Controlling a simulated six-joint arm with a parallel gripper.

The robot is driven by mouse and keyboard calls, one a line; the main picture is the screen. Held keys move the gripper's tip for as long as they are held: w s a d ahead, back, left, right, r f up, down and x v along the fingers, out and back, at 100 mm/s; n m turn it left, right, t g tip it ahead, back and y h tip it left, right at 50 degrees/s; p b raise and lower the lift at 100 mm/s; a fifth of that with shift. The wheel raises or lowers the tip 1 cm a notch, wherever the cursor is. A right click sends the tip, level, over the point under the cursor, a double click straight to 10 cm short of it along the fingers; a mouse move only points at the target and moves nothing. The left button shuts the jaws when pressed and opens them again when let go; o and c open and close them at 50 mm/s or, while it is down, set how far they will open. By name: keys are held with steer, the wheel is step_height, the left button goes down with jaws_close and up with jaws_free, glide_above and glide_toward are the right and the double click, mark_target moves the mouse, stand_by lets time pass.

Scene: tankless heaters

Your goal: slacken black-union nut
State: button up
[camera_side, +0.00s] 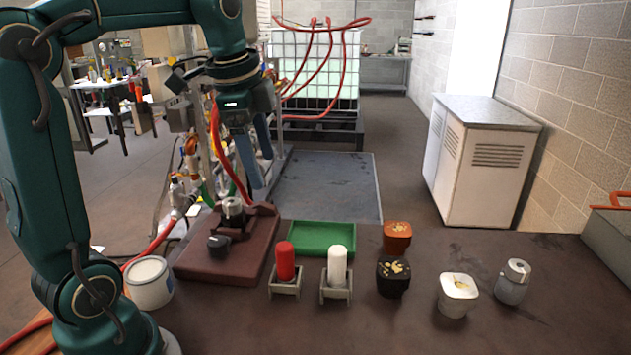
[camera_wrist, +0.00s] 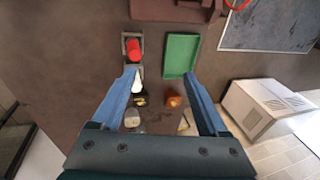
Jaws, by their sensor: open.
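A brown board (camera_side: 215,262) lies at the left of the worktop in the side view. A grey metal cylindrical fitting (camera_side: 233,210) stands on it, and a small black knob-like part (camera_side: 218,243) sits in front. I cannot tell which is the black-union nut. My gripper (camera_side: 264,176) is open and empty, raised above and right of the fitting in the picture, apart from it. In the wrist view, my gripper (camera_wrist: 159,73) has its blue fingers spread wide with nothing held. Only an edge of the board (camera_wrist: 170,10) shows there, and neither part is visible.
A red cylinder (camera_side: 285,262) and a white cylinder (camera_side: 337,267) stand in holders. A green tray (camera_side: 322,256) lies behind. Orange-brown (camera_side: 397,236), black (camera_side: 392,280), white (camera_side: 456,296) and grey (camera_side: 512,288) containers stand right. A white tub (camera_side: 149,284) stands left. The front right worktop is clear.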

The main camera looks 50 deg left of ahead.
steer(key=w+a+f+g, duration=0.2)
steer(key=a+f, duration=0.2)
steer(key=a, duration=0.6)
steer(key=n+h, duration=0.1)
steer(key=n, duration=0.1)
glide_above(230, 201)
steer(key=shift+g, duration=0.4)
step_height(230, 201, down, 5)
steer(key=shift+d, duration=0.1)
steer(key=shift+f, duration=2.5)
jaws_close()
